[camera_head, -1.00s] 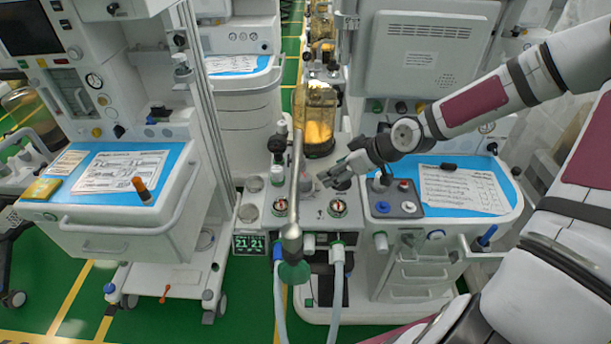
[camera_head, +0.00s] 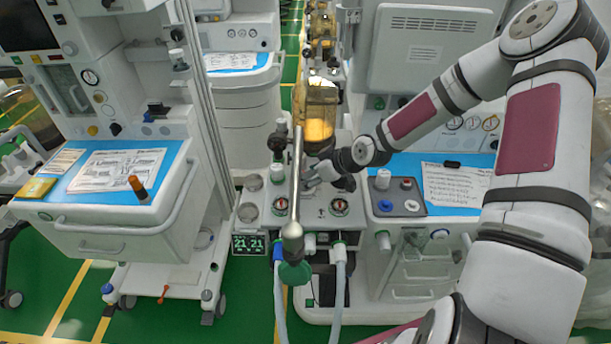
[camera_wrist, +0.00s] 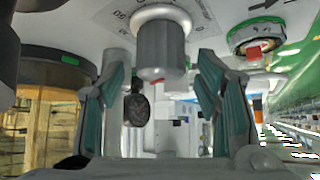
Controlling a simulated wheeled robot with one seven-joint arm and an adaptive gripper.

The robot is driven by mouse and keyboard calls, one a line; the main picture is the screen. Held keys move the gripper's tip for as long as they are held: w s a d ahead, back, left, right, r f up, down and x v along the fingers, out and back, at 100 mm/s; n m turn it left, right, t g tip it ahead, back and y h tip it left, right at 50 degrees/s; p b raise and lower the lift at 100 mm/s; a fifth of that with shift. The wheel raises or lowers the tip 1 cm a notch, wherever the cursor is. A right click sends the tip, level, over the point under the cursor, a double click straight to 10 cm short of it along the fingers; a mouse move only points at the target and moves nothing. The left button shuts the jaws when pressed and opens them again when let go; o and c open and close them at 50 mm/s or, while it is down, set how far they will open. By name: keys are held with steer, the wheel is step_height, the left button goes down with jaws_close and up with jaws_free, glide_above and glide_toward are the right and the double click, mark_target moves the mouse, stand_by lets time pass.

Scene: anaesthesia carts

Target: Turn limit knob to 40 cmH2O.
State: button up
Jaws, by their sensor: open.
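The limit knob (camera_wrist: 160,55) is a grey ribbed cylinder with a red mark on its end. In the wrist view it juts from a white collar on a panel with printed numbers, which appear upside down and are only partly legible. My gripper (camera_wrist: 161,72) is open, with one teal-padded finger on each side of the knob and visible gaps between. In the head view my gripper (camera_head: 312,180) is over the white cart top, left of my forearm, and largely covers the knob. The knob's exact setting cannot be read.
A metal pole (camera_head: 295,185) stands just left of my gripper. An amber canister (camera_head: 320,115) is behind it. A round gauge (camera_head: 339,207) sits close in front. A grey block with small knobs (camera_head: 397,196) is to the right. A green-rimmed gauge (camera_wrist: 251,38) shows right of the knob.

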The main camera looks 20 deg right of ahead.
steer(key=shift+x, duration=0.75)
steer(key=shift+c, duration=0.6)
steer(key=c, duration=1.1)
steer(key=shift+o, duration=0.2)
steer(key=shift+s+a+m, duration=0.1)
steer(key=shift+a+m, duration=0.1)
steer(key=shift+m, duration=0.1)
steer(key=shift+m+t+h+p, duration=0.4)
steer(key=shift+m+h+p, duration=0.3)
steer(key=shift+m+p, duration=0.1)
steer(key=shift+d+m+t+h+p, duration=0.1)
steer(key=shift+m+t+h+p, duration=0.3)
steer(key=shift+m+h, duration=0.65)
steer(key=o, duration=1.2)
